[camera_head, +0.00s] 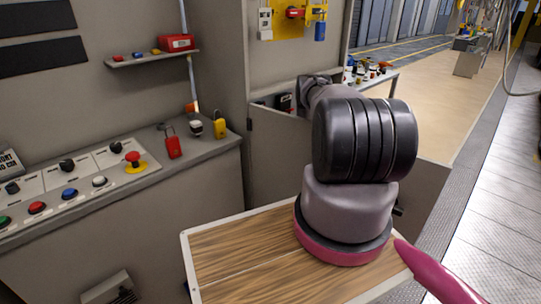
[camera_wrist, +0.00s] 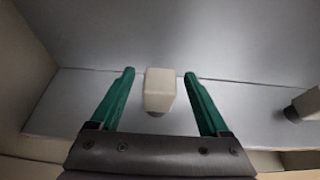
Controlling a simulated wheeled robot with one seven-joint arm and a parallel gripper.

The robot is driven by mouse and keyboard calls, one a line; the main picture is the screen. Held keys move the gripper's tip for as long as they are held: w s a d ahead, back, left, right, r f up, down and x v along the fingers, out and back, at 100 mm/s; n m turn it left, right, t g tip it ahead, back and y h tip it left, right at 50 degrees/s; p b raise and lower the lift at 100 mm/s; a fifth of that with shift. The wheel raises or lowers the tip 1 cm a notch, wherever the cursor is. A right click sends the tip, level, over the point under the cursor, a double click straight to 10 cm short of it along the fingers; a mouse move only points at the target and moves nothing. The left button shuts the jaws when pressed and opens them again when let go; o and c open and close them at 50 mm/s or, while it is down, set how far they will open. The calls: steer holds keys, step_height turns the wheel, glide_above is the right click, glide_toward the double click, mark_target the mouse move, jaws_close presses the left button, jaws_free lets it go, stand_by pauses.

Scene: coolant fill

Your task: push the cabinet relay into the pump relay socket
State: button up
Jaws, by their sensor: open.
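In the wrist view, my gripper (camera_wrist: 159,75) is open, with its two green fingers spread apart. A cream block-shaped relay (camera_wrist: 160,86) with a dark base shows between the fingers, with a gap on each side. It stands at a pale grey panel. I cannot tell whether it is fully seated in a socket, as its base is mostly hidden. A second similar cream block (camera_wrist: 308,103) with a dark base is cut off at the right edge. In the head view, my arm hides the gripper, and no relay can be made out clearly.
Grey walls close in around the gripper in the wrist view. In the head view, a control panel (camera_head: 75,185) with buttons and padlocks lies left. A wood-topped surface (camera_head: 235,255) is below my arm. A small shelf (camera_head: 150,58) holds a red box (camera_head: 177,43).

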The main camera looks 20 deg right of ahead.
steer(key=v, duration=1)
steer(key=shift+s+r, duration=0.15)
steer(key=shift+s, duration=0.15)
steer(key=shift+d, duration=0.1)
